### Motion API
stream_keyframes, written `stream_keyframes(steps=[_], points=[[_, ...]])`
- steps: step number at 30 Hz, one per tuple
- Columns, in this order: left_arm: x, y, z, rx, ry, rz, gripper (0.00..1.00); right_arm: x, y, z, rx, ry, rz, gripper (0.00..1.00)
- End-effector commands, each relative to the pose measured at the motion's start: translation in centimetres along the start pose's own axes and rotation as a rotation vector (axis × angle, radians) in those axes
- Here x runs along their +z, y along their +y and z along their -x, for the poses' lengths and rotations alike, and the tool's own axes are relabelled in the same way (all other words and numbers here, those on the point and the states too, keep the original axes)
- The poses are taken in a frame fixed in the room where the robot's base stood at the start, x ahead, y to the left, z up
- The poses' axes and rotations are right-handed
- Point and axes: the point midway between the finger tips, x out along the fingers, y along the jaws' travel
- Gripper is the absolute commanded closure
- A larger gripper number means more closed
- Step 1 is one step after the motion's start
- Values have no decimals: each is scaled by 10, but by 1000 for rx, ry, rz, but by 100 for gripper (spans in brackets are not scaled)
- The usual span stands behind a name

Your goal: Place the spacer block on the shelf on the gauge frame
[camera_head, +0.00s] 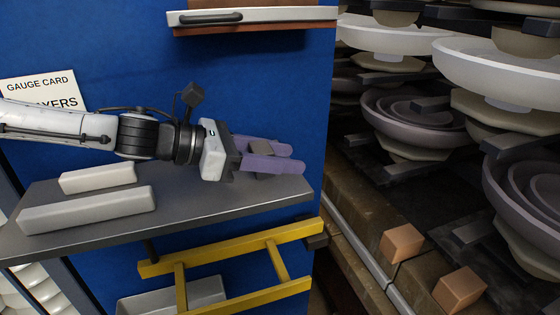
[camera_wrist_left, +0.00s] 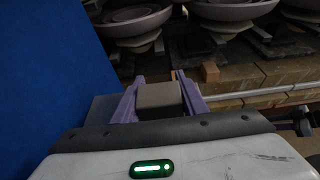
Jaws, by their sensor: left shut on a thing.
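My left gripper (camera_head: 278,158) reaches in from the left over the right end of the shelf. Its purple fingers are shut on a small grey block (camera_head: 262,149), likely the spacer block. In the left wrist view the block (camera_wrist_left: 160,95) sits between both fingers. The dark grey shelf (camera_head: 235,198) is fixed to a blue panel; I cannot tell whether the block touches it. The yellow gauge frame (camera_head: 222,266), with two rails and crossbars, is below the shelf and apart from the gripper. My right gripper is not in view.
Two pale blocks, a short one (camera_head: 98,178) and a long one (camera_head: 88,210), lie on the shelf's left. A gauge card (camera_head: 40,88) is on the blue panel (camera_head: 115,45). A grey bin (camera_head: 205,290) is below. Insulator stacks (camera_head: 420,110) and two tan blocks (camera_head: 401,243) are at right.

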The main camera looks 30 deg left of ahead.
Motion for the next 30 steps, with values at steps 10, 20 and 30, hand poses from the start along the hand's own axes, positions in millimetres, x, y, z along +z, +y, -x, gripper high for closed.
stream_keyframes(steps=[10, 20, 30], points=[[-10, 5, -4, 3, -3, -2, 89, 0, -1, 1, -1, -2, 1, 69], [-16, 5, -6, 2, 0, -2, 53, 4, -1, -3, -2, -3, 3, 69], [-16, 3, -5, -1, 1, -1, 42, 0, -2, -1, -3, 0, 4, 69]])
